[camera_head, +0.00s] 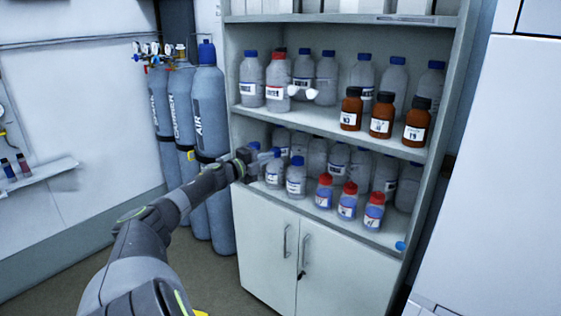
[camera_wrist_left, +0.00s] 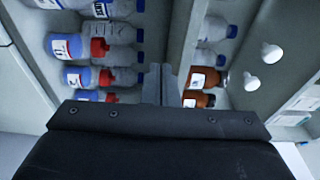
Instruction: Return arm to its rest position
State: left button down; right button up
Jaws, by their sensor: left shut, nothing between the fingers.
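My left arm reaches in from the lower left in the head view. Its gripper (camera_head: 262,159) is at the left front of the lower open shelf, close to the clear bottles with blue caps. In the left wrist view the gripper (camera_wrist_left: 160,84) has its fingers together with nothing between them. A clear bottle (camera_head: 295,176) stands just right of the gripper on the lower shelf. I cannot tell whether the gripper touches any bottle. The right gripper is not in view.
The shelf cabinet (camera_head: 262,225) holds several bottles on two levels, including brown bottles (camera_head: 381,115) and red-capped bottles (camera_head: 347,201). Gas cylinders (camera_head: 208,110) stand left of it. A small blue cap (camera_head: 400,246) lies at the lower shelf's right front. Floor is free before the cabinet.

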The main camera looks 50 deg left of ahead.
pick_arm(q)
jog(key=s+d+f+n+g+y, duration=0.1)
jog(key=s+d+f+n+g, duration=0.2)
jog(key=f, duration=0.9)
jog(key=s+f+n+g+y, duration=0.1)
jog(key=s+f+n, duration=0.3)
jog(key=f, duration=0.7)
jog(key=s+d+f+n+g+y, duration=0.2)
jog(key=s+f, duration=0.3)
jog(key=f, duration=0.7)
jog(key=s+d+f+n+g, duration=0.2)
jog(key=s+d+f, duration=0.45)
jog(key=f, duration=0.25)
jog(key=s+d+f+n+g, duration=0.2)
jog(key=s+d+f+g, duration=0.1)
jog(key=s+d+f, duration=0.45)
jog(key=s+d+f+n+g+h, duration=0.2)
jog(key=s+d+f, duration=0.4)
jog(key=s+d, duration=0.5)
jog(key=s+d+f+n+g+h, duration=0.2)
jog(key=s+d+f, duration=0.5)
jog(key=s+d, duration=0.4)
jog(key=shift+d+f+n+g, duration=0.3)
jog(key=shift+d+n+g, duration=0.1)
jog(key=shift+d+g, duration=0.45)
